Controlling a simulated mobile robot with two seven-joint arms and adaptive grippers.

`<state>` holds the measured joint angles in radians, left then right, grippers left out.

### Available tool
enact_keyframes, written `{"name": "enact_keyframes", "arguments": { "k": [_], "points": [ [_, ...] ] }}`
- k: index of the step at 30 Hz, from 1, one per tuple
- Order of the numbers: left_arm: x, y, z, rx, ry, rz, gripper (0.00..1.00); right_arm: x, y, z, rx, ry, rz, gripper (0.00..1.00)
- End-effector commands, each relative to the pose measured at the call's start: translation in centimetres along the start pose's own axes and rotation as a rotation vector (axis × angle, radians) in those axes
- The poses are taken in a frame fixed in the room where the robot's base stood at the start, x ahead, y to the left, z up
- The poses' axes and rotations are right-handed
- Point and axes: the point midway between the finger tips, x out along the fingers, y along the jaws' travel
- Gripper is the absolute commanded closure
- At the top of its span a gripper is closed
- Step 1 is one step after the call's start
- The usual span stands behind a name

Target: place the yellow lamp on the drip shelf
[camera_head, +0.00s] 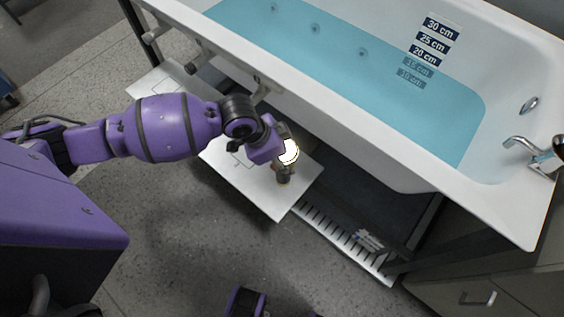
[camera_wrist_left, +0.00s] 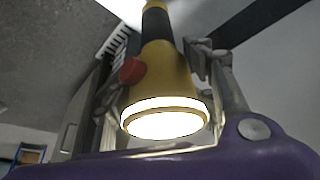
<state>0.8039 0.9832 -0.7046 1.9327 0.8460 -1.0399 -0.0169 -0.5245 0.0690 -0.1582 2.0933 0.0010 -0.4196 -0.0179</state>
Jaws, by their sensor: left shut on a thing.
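The yellow lamp (camera_head: 282,171) is a torch with a lit round face and a dark handle. In the left wrist view the lamp (camera_wrist_left: 165,75) shows a red button, with its glowing face toward the camera. My left gripper (camera_head: 278,156) is shut on it, over the white panel; I cannot tell whether the lamp touches the panel. The fingers partly hide it. The slatted white drip shelf (camera_head: 322,231) lies low beside the bathtub, right of the lamp. Its slats also show in the left wrist view (camera_wrist_left: 113,42).
The white panel (camera_head: 240,176) lies beside the drip shelf. A small blue-and-white striped item (camera_head: 369,240) is at the drip shelf's right part. The bathtub (camera_head: 340,130) rim overhangs behind. Grey floor (camera_head: 190,230) is free in front.

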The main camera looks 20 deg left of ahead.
Motion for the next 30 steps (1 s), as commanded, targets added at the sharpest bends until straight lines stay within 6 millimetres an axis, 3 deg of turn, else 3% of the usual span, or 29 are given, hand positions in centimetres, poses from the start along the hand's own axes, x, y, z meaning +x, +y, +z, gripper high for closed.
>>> {"name": "enact_keyframes", "arguments": {
  "k": [9, 20, 21, 26, 30],
  "points": [
    [3.4, -0.7, 1.8, -0.002, 0.000, 0.000, 0.97, 0.5, 0.1, 0.8, 0.006, -0.009, 0.002, 1.00],
    [3.7, -0.7, 1.9, 0.000, 0.000, -0.001, 0.97, 0.4, 0.1, 0.8, 0.007, -0.009, 0.004, 1.00],
    [3.8, -0.7, 2.0, 0.000, 0.000, -0.001, 0.49, 0.4, 0.1, 0.8, 0.007, -0.009, 0.004, 1.00],
    [3.7, -0.7, 2.0, 0.000, -0.001, -0.001, 0.29, 0.4, 0.2, 0.8, 0.007, -0.009, 0.004, 1.00],
    [3.7, -0.7, 2.0, 0.000, -0.001, -0.001, 0.29, 0.4, 0.2, 0.8, 0.007, -0.009, 0.004, 1.00]
  ]
}}
